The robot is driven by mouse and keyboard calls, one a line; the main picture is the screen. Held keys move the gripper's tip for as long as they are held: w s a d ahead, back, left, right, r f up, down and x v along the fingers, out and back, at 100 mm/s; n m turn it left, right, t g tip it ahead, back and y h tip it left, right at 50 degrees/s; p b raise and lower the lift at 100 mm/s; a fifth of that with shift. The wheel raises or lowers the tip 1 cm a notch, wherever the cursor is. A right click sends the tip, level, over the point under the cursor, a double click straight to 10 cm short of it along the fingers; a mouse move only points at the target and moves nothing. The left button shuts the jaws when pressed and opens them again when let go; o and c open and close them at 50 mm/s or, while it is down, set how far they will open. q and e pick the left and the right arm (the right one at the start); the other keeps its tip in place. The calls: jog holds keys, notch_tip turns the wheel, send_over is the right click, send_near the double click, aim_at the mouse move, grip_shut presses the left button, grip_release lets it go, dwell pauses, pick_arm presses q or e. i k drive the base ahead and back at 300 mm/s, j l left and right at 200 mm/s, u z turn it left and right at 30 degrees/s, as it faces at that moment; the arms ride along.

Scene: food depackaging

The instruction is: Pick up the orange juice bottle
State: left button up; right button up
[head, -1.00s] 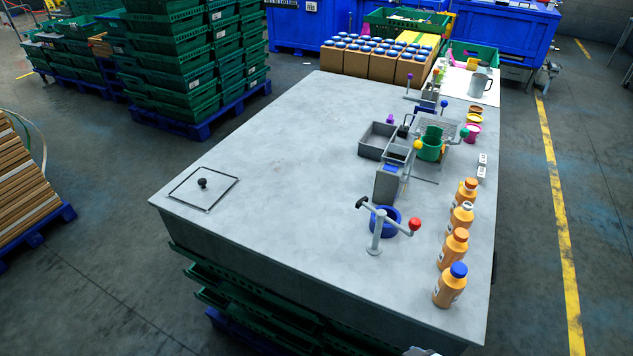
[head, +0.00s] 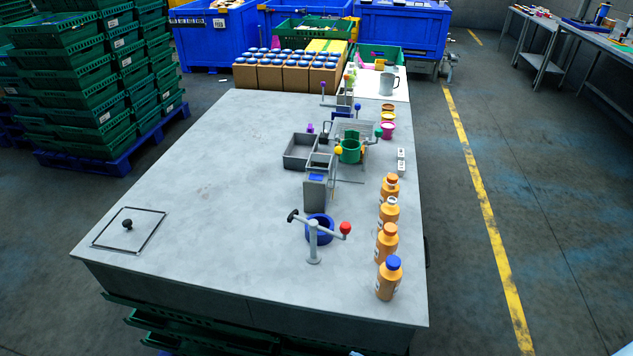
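Several orange juice bottles stand upright in a row along the right edge of the grey table (head: 200,190). The nearest bottle (head: 388,282) has a blue cap. Behind it stands a bottle with an orange cap (head: 386,245), then one with a white or grey top (head: 389,214). The farthest bottle (head: 390,189) has an orange-brown cap with a pale band. Neither of my grippers shows in the head view.
A grey stand with a red knob (head: 313,245) and a blue ring (head: 320,229) stand left of the bottles. The table's left half is mostly clear.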

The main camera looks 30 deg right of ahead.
aim_at(390, 211)
jog(key=z, duration=1.25)
jog(key=k+l, duration=0.05)
jog(key=l, duration=0.05)
